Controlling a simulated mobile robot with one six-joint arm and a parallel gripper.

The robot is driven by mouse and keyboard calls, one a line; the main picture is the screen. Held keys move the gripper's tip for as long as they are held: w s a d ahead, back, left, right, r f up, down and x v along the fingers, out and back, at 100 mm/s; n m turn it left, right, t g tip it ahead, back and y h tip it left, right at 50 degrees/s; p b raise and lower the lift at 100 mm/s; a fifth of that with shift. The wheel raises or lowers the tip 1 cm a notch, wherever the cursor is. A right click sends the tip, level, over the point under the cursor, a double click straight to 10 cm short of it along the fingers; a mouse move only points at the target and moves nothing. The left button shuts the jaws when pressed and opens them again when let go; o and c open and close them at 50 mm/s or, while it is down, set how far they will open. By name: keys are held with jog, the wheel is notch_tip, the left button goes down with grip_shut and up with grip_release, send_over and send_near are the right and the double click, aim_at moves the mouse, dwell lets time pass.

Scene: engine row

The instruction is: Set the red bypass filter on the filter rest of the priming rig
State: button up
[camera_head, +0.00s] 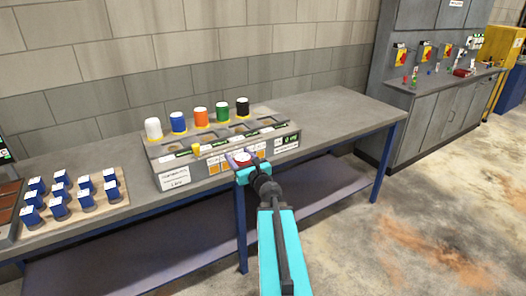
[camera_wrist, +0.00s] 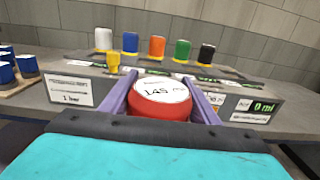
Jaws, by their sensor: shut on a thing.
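My gripper (camera_head: 240,161) is shut on the red bypass filter (camera_wrist: 160,97). The filter is a red can with a white top marked with "145" and smaller print. In the wrist view it sits between two purple fingers in front of the grey priming rig. In the head view the red filter (camera_head: 243,159) is small and partly covered by the gripper. The priming rig (camera_head: 172,176) stands on the bench, with labels on its front face and dark recesses in its top. I cannot tell which recess is the filter rest.
White, blue, orange, green and black canisters (camera_head: 201,117) stand along the rig's back. A small yellow part (camera_head: 196,149) is on its front edge. A board (camera_head: 100,210) of several blue filters lies to the left. The bench (camera_head: 345,112) is clear on the right.

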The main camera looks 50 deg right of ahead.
jog(key=w+a+f+n+y+b, duration=0.1)
jog(key=w+a+f+n+y, duration=0.2)
jog(key=a, duration=0.6)
jog(key=w+a+f+n+y, duration=0.1)
jog(key=w+a+n+y, duration=0.1)
jog(key=a+y, duration=0.5)
jog(key=w+a+f+n+y+b, duration=0.1)
jog(key=w+a+f+n, duration=0.15)
jog(key=a, duration=0.85)
jog(key=s+a+n+g+y, duration=0.3)
jog(key=a+y, duration=0.1)
jog(key=a, duration=0.4)
jog(key=s+a+f+n+g+y, duration=0.1)
jog(key=s+a+n+g+y, duration=0.2)
jog(key=a, duration=0.5)
jog(key=shift+s+a+n+g+y+b, duration=0.35)
jog(key=shift+s+y, duration=0.3)
jog(key=shift+y, duration=0.35)
jog(key=shift+a, duration=0.15)
